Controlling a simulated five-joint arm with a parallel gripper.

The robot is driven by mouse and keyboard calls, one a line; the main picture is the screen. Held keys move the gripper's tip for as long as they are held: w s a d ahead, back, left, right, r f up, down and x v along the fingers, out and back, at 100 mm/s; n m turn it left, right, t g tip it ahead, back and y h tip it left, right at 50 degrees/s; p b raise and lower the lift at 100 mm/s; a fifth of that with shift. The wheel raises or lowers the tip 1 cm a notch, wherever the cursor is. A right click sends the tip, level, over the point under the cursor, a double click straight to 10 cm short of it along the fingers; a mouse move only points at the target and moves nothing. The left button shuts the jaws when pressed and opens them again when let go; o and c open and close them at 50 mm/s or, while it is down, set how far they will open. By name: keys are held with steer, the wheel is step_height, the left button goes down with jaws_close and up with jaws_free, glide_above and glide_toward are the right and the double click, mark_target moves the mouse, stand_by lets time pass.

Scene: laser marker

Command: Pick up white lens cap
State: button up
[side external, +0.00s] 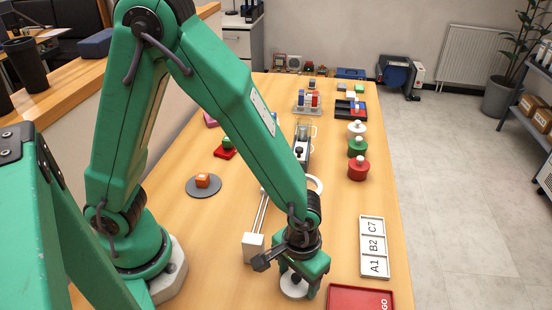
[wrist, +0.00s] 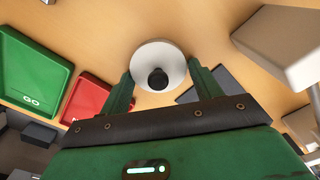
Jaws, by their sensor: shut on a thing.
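The white lens cap (side external: 292,287) is a round white disc at the near part of the wooden table. In the wrist view my gripper (wrist: 160,80) is shut on the cap, one finger at each side. Whether the cap touches the table cannot be told. The fingers hide part of it in the side view.
A red tray (side external: 345,297) and a white A1/B2/C7 panel (side external: 373,245) lie to the right. A green GO tray (wrist: 30,70) shows in the wrist view. A white block (side external: 253,247) on a rail stands close left. Red (side external: 358,172) and green (side external: 357,151) knobbed pieces stand farther back.

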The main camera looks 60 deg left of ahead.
mark_target(297, 278)
steer(key=shift+r, duration=0.2)
steer(key=shift+r, duration=0.8)
steer(key=r, duration=0.2)
steer(key=shift+s+d+r, duration=0.2)
steer(key=shift+s+r, duration=0.1)
steer(key=shift+s, duration=0.05)
steer(key=s+d+r, duration=0.1)
steer(key=s+r, duration=0.1)
steer(key=s, duration=0.1)
steer(key=s+d+r, duration=0.1)
steer(key=s+r, duration=0.1)
steer(key=s, duration=0.1)
steer(key=s+d+r, duration=0.1)
steer(key=s+r, duration=0.1)
steer(key=s, duration=0.2)
steer(key=shift+s+d+r, duration=0.1)
steer(key=shift+d+r, duration=0.1)
steer(key=shift+d, duration=0.2)
